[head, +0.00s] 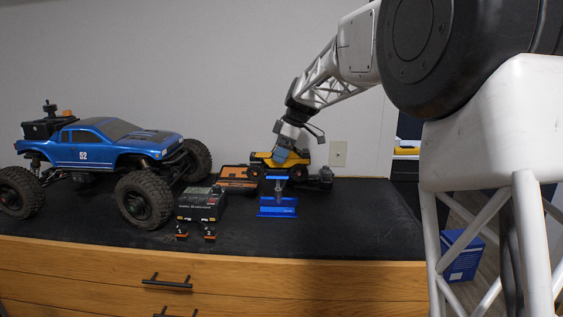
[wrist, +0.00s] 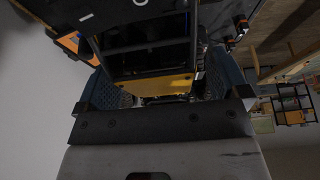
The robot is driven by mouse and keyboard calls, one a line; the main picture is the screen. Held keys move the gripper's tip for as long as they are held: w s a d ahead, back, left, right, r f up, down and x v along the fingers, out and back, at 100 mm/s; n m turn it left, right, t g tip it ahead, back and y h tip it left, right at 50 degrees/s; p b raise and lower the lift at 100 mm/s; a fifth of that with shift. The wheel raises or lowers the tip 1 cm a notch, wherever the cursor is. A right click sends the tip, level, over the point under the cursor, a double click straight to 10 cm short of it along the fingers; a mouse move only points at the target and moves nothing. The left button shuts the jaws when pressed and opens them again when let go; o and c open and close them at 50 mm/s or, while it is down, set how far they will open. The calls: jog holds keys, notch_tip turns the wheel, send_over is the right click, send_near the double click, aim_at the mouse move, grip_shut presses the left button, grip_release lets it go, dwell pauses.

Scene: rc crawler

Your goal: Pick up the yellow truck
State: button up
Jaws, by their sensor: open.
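The yellow truck (head: 262,158) is on the black mat near the wall, right of the blue crawler. It is partly hidden by my gripper and a blue stand. My gripper (head: 281,155) points down at it from above and looks open. In the wrist view, a yellow panel and dark frame of the truck (wrist: 165,88) show between the two blue-grey fingers of my gripper (wrist: 160,82), one on each side. I cannot tell whether the fingers touch it.
A large blue crawler (head: 105,145) stands at left. A black charger box (head: 200,204), a blue metal stand (head: 277,207) and an orange-black case (head: 237,176) are close by. The mat's front right (head: 350,225) is clear.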

jog(key=shift+a+f, duration=0.25)
jog(key=shift+f, duration=0.35)
jog(key=shift+c, duration=0.2)
jog(key=c, duration=1.2)
jog(key=shift+r, duration=0.2)
jog(key=shift+r, duration=1.3)
jog(key=shift+s+r, duration=0.15)
jog(key=shift+r, duration=0.2)
jog(key=s+d, duration=0.1)
jog(key=s, duration=0.4)
jog(key=s+d+r, duration=0.1)
jog(key=s+d, duration=0.1)
jog(key=s, duration=0.3)
jog(key=s+d, duration=0.1)
jog(key=s, duration=0.4)
jog(key=shift+d+r, duration=0.15)
jog(key=shift+d, duration=0.1)
